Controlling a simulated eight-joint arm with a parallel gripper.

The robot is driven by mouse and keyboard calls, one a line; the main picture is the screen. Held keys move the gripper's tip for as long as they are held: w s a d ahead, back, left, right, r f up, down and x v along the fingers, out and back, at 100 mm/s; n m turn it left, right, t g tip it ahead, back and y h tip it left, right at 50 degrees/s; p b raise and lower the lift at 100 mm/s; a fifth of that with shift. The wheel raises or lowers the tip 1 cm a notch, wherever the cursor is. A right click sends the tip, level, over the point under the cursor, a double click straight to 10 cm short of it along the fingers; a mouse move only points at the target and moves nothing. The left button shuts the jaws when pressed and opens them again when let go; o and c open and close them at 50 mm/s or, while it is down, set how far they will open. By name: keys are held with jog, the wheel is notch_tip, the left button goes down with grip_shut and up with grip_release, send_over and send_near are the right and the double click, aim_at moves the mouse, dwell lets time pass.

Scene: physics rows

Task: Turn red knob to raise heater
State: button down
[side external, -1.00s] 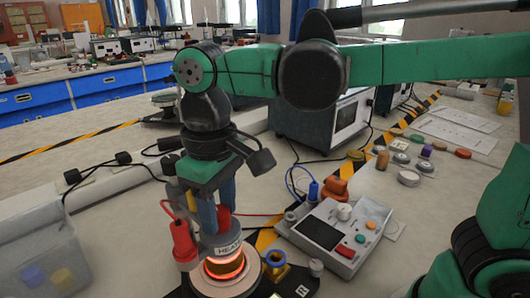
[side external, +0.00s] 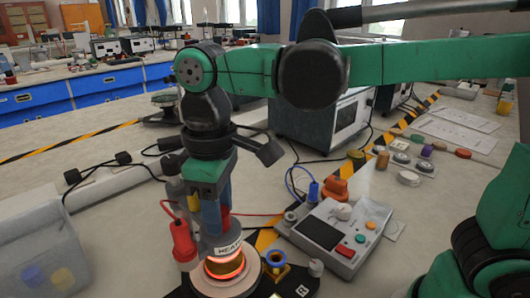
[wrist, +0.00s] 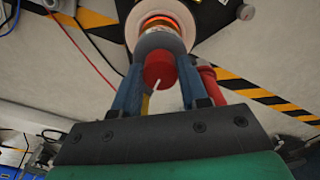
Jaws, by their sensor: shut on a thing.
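The red knob (wrist: 159,70) sits on top of the grey heater body (wrist: 160,42), with a white pointer line on its face. My gripper (wrist: 160,74) is shut on the red knob, with one blue finger on each side. In the side external view, my gripper (side external: 215,226) points straight down over the heater (side external: 226,249), whose label is partly covered. The heater's lower part glows orange above a round pale base (side external: 228,284). The knob is mostly hidden behind the fingers there.
A red plug (side external: 183,240) stands close to the left of my fingers. A blue-topped yellow part (side external: 276,262) and a control box (side external: 333,235) are to the right. A clear bin (side external: 40,240) is at the left. Cables cross the bench.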

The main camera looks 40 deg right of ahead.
jog(key=shift+c, duration=2.3)
grip_release()
jog(key=shift+r, duration=2.85)
jog(key=s+d+f+m+t, duration=0.1)
jog(key=d+f+m+t, duration=0.6)
jog(key=d, duration=0.8)
notch_tip(320, 180, down, 3)
jog(key=shift+r, duration=0.15)
